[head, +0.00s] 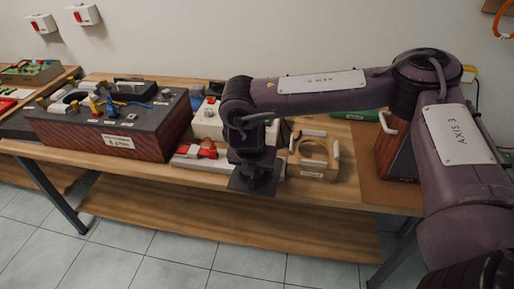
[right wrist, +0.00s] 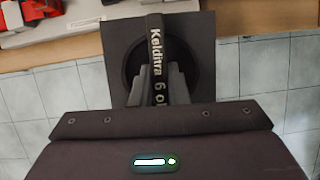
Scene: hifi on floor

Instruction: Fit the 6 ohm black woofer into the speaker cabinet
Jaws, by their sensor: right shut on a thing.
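The black woofer (right wrist: 118,48) has a square plate with a round cone. My right gripper (right wrist: 158,88) is shut on this bar. In the head view the woofer (head: 245,185) hangs below my right gripper (head: 254,170), in front of the table edge and above the floor. My left gripper is out of view.
A wooden fixture with a round hole (head: 318,174) and red and white items (head: 196,153) are near the table edge. A reddish wooden box (head: 390,155) stands at right, partly behind my arm.

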